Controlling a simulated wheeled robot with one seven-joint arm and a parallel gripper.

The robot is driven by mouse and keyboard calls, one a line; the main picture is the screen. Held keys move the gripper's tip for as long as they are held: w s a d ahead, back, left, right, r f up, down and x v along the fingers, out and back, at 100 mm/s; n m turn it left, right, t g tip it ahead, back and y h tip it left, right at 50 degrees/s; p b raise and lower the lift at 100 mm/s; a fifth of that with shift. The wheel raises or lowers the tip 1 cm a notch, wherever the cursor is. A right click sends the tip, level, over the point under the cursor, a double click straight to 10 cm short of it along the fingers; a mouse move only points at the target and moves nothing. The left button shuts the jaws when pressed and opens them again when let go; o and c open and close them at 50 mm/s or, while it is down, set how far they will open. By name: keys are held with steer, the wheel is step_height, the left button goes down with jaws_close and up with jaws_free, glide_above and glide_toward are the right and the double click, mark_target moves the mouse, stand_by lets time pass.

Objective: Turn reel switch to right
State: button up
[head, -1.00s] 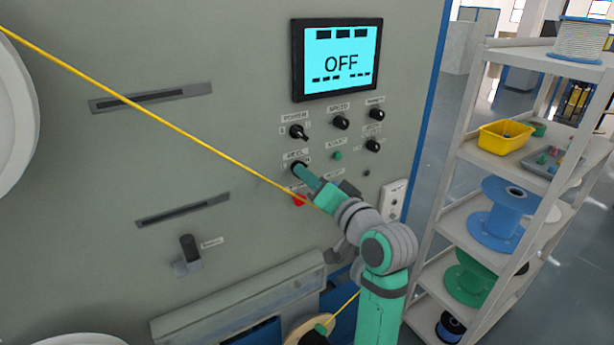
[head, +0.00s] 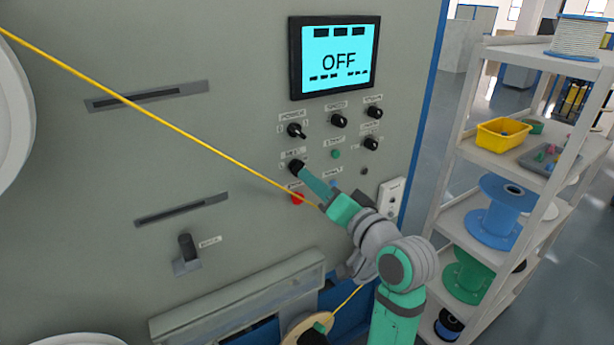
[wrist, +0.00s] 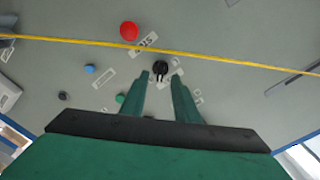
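The reel switch (head: 297,167) is a small black knob on the grey machine panel (head: 240,110), under a small label and below the power switch (head: 296,131). In the wrist view the reel switch (wrist: 161,67) sits just beyond the gap between my fingertips. My gripper (head: 304,172) points at it from the lower right. The wrist view shows my gripper (wrist: 160,76) with its two green fingers apart and nothing held between them. The fingertips look close to the knob but seem clear of it. I cannot tell exactly which way the knob points.
A yellow cable (head: 150,113) runs diagonally across, close to my gripper. A red button (head: 297,199) is below the switch; a green button (head: 335,154) is to its right. The screen (head: 337,58) reads OFF. A shelf (head: 485,150) with spools stands at right.

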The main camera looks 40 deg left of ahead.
steer(key=v, duration=0.6)
steer(key=shift+d, duration=0.35)
steer(key=shift+s, duration=0.1)
steer(key=shift+a, duration=0.1)
